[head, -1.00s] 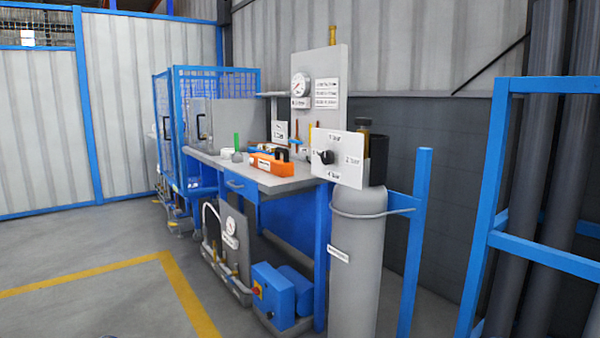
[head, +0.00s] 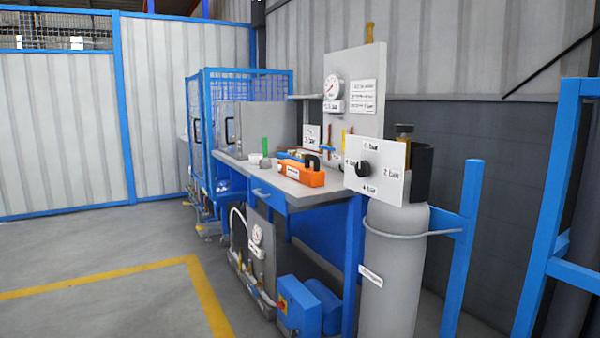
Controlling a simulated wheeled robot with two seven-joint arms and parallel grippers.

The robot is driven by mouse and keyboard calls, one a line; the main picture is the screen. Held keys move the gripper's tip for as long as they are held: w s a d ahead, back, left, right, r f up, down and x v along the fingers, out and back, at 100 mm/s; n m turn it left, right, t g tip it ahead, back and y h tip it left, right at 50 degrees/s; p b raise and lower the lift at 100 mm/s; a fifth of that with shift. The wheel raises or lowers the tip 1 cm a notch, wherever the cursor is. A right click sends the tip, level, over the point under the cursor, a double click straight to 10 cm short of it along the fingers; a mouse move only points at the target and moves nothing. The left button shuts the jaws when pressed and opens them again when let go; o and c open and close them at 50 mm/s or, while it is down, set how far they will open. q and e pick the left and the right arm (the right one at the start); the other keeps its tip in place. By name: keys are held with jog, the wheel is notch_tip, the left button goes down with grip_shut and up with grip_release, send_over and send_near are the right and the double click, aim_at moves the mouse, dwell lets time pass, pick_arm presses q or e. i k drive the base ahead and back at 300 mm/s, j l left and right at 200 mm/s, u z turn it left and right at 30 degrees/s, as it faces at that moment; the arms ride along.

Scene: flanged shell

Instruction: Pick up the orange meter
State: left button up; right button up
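The orange meter (head: 298,172) lies on the grey top of the blue workbench (head: 330,190), near its front edge. Neither of my grippers shows in the head view, and nothing is touching the meter that I can see.
A grey gas cylinder (head: 390,265) with a white pressure dial plate (head: 377,171) stands at the bench's right end. A blue pump box (head: 300,306) sits on the floor before the bench. A blue mesh cage (head: 240,90) stands behind left. Floor at left is clear.

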aim_at(309, 175)
jog(key=z, duration=0.5)
jog(key=i+j+z, duration=0.3)
jog(key=j+z, duration=0.35)
jog(key=i+j+z, duration=0.1)
jog(key=j+z, duration=0.2)
jog(key=i+j+z, duration=0.3)
jog(key=j, duration=1.2)
jog(key=k+j+z, duration=0.1)
jog(key=j+z, duration=0.15)
jog(key=j, duration=1.25)
